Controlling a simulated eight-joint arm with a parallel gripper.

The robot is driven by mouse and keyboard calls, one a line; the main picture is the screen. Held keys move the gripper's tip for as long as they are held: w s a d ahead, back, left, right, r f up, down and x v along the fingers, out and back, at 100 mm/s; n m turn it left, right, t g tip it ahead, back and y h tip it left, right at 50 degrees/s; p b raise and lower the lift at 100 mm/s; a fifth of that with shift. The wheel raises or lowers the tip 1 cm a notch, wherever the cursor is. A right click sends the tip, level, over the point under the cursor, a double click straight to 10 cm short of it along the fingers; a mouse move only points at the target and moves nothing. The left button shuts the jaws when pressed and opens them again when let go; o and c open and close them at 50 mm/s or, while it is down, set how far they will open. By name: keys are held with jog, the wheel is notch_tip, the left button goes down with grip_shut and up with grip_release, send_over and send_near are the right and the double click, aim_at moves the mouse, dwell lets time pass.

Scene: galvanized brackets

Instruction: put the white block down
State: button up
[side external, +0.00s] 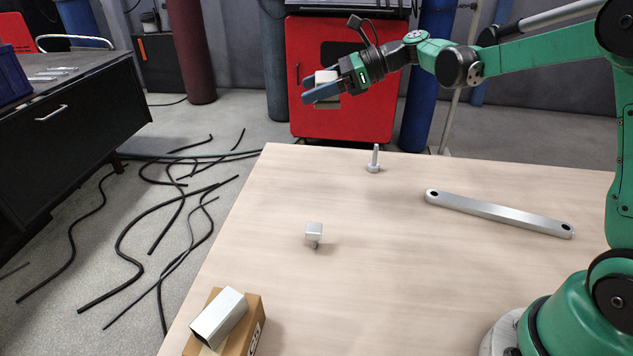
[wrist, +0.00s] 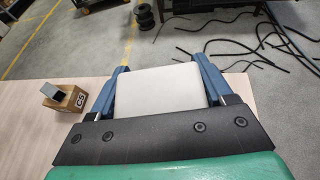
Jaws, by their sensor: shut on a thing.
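The white block (side external: 326,76) is held between the blue fingers of my gripper (side external: 318,86), high above the far left part of the table in the side view. In the wrist view the white block (wrist: 161,88) fills the space between the two fingers of my gripper (wrist: 160,82), one finger on each side. In the side view the near finger hides part of the block. The block touches nothing but the gripper, as far as I can see.
On the wooden table (side external: 400,270) lie a long grey bar (side external: 498,213), an upright bolt-like part (side external: 374,160), a small metal cube-headed part (side external: 314,232) and a cardboard box (side external: 250,322) with a metal channel (side external: 219,317) on top. The table's middle has free room.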

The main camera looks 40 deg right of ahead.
jog(key=s+d+m+t+h, duration=0.3)
jog(key=d, duration=1)
jog(key=m+t+h, duration=0.2)
jog(key=m+h, duration=0.1)
send_over(428, 173)
notch_tip(428, 173, down, 15)
jog(key=shift+r, duration=0.1)
jog(key=shift+f, duration=2.5)
jog(key=o, duration=1.2)
jog(key=shift+f, duration=0.1)
